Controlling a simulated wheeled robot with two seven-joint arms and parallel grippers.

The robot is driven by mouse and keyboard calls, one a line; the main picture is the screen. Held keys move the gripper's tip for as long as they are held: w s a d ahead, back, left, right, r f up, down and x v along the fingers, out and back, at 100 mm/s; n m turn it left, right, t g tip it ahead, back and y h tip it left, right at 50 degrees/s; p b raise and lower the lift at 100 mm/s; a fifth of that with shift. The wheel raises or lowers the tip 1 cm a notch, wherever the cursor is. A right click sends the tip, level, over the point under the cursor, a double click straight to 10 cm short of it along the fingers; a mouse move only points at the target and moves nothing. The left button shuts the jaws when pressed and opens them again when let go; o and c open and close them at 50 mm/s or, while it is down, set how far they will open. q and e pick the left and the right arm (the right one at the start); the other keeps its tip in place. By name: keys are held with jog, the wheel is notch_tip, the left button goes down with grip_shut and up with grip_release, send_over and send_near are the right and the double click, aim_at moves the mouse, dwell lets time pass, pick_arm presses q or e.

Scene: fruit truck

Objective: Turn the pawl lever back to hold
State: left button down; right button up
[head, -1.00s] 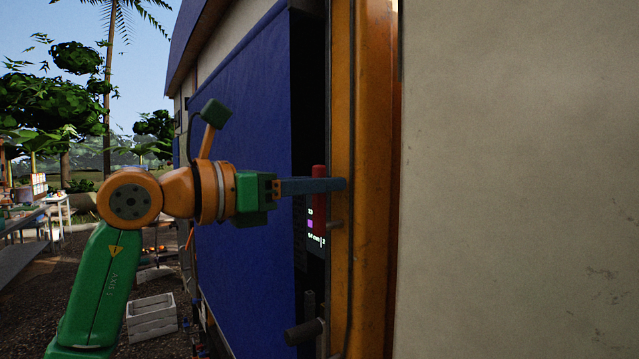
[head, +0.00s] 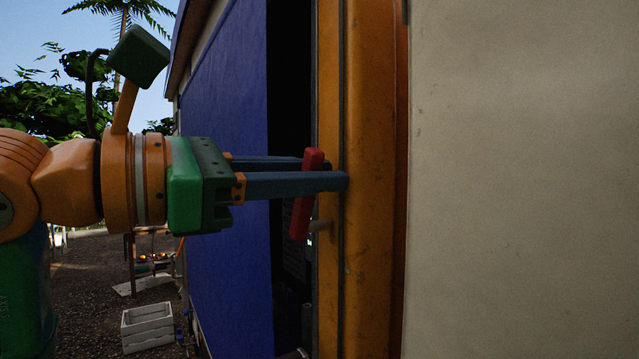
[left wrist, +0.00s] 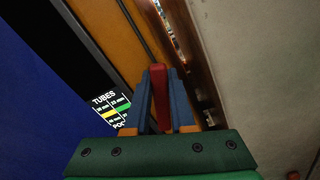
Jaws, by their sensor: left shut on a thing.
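The red pawl lever (head: 302,219) sits at the edge of the orange post, tilted with its top leaning slightly right in the head view. My left gripper (head: 325,175) reaches in from the left with its two blue-grey fingers on either side of the lever. In the left wrist view the red lever (left wrist: 158,100) stands between the fingers, and the gripper (left wrist: 160,98) is shut on it. The lever's pivot is not clear to see. My right gripper is in neither view.
The orange post (head: 370,250) stands right behind the fingertips, with a pale wall (head: 520,180) to its right. A blue panel (head: 225,200) and a dark gap lie left of it. A small grey peg (head: 320,227) sits below the fingers. A white crate (head: 147,327) stands on the ground.

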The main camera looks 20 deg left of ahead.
pick_arm(q)
jog(key=shift+s+d+f+m, duration=0.1)
jog(key=shift+s+d+m, duration=0.25)
jog(key=shift+m, duration=0.55)
jog(key=shift+s+d+f+m+b, duration=0.3)
jog(key=shift+f+m, duration=0.55)
jog(key=shift+m, duration=1.05)
jog(key=shift+s+d+f+m+b, duration=0.35)
jog(key=shift+f+m, duration=0.55)
jog(key=shift+m, duration=1)
jog(key=shift+s+d+f+m+b, duration=0.15)
jog(key=shift+d+f+m, duration=0.5)
jog(key=shift+m, duration=1.25)
pick_arm(e)
jog(key=shift+w+f, duration=0.2)
jog(key=shift+f, duration=0.6)
pick_arm(q)
jog(key=shift+a+f, duration=0.15)
jog(key=shift+f, duration=0.2)
jog(key=c, duration=0.8)
grip_release()
jog(key=shift+o, duration=0.2)
jog(key=shift+s+r, duration=0.1)
jog(key=shift+a, duration=0.1)
pick_arm(e)
jog(key=shift+f, duration=0.1)
